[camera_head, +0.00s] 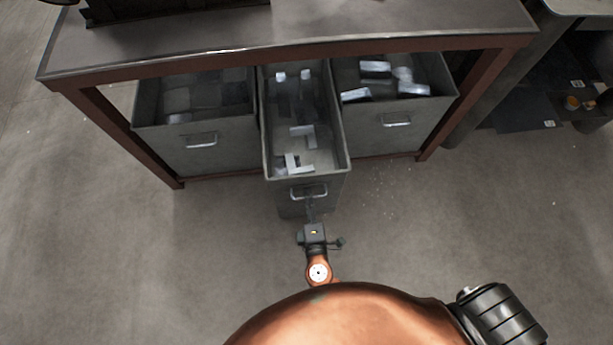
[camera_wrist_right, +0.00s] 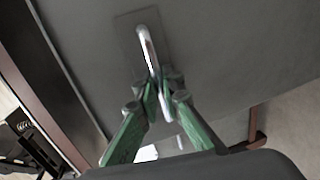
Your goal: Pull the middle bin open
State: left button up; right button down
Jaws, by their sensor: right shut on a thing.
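The middle bin (camera_head: 342,160) is a grey metal box under the table, with several light metal pieces inside. It stands out farther toward me than the bins on either side. Its silver handle (camera_head: 309,192) is on the front face; it also shows in the right wrist view (camera_wrist_right: 145,45). My right gripper (camera_head: 311,212) is at this handle. In the right wrist view the green fingers (camera_wrist_right: 158,90) are shut on the handle's lower part. My left gripper is not in view.
A left bin (camera_head: 215,150) and a right bin (camera_head: 385,135) sit back under the table (camera_head: 300,25), beside the middle bin. Table legs stand at both sides. Another shelf (camera_head: 520,105) is at the right. The floor (camera_head: 130,270) in front is clear.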

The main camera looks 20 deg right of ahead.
jog(key=shift+f+v, duration=0.2)
jog(key=shift+v, duration=0.7)
jog(key=shift+f+v, duration=0.2)
jog(key=shift+v, duration=0.7)
jog(key=shift+a, duration=0.1)
jog(key=c, duration=2.1)
grip_release()
jog(key=shift+r, duration=0.1)
